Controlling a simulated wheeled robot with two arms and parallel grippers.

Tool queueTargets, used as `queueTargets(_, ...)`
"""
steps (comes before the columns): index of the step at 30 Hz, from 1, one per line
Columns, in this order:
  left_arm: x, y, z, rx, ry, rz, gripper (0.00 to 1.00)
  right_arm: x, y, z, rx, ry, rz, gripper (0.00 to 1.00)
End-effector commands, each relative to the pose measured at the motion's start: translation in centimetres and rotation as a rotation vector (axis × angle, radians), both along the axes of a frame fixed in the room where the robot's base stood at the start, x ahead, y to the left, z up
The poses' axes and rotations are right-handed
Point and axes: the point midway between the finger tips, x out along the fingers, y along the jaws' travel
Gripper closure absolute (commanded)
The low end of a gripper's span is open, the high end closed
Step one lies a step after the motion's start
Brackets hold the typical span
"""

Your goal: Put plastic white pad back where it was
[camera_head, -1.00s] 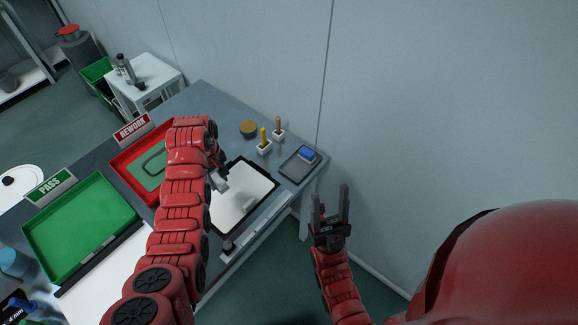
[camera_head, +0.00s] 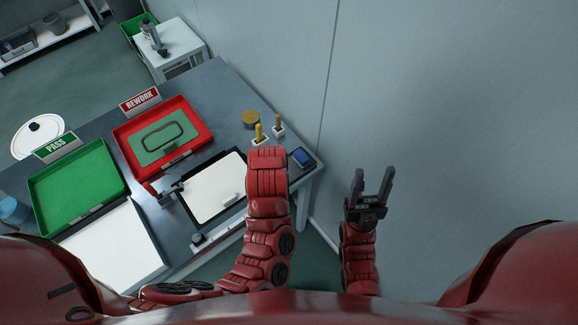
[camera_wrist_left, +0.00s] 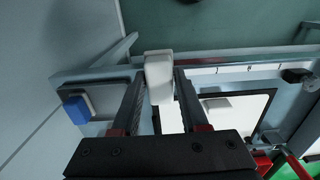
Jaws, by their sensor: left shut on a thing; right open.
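The white pad (camera_wrist_left: 159,72) shows in the left wrist view, between the fingertips of my left gripper (camera_wrist_left: 159,80). The gripper is shut on it and holds it above the bench's edge side. In the head view this gripper and pad are hidden behind my red left arm, near the small grey tray (camera_head: 296,176). My right gripper (camera_head: 372,186) is open and empty, off the bench's right side.
A blue block (camera_head: 302,157) sits on the grey tray, partly hidden. Yellow-handled (camera_head: 259,132) and brown-handled (camera_head: 278,122) tools stand in holders behind it, near a round tan tin (camera_head: 250,118). The red REWORK tray (camera_head: 203,132) and green PASS tray (camera_head: 78,175) lie left.

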Motion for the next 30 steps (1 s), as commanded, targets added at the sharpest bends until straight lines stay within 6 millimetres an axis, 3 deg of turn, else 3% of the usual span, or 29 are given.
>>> queueTargets(3,3.5,-0.8,-0.7,0.003,-0.007,-0.005,1.00,0.0,0.0,-1.7,0.000,0.000,0.000,0.47)
queueTargets(13,10.4,-2.8,-1.6,0.002,-0.006,-0.002,1.00,0.0,0.0,-6.6,0.000,0.000,0.000,0.47)
queueTargets(15,10.9,-3.0,-0.8,0.002,0.000,-0.004,1.00,0.0,0.0,-5.2,0.000,0.000,0.000,0.47)
queueTargets(26,12.5,-3.5,-1.1,-0.001,-0.001,-0.002,1.00,0.0,0.0,-4.8,0.000,0.000,0.000,0.47)
queueTargets(30,12.4,-3.4,-2.2,0.001,0.003,-0.001,1.00,0.0,0.0,-3.5,0.000,0.000,0.000,0.47)
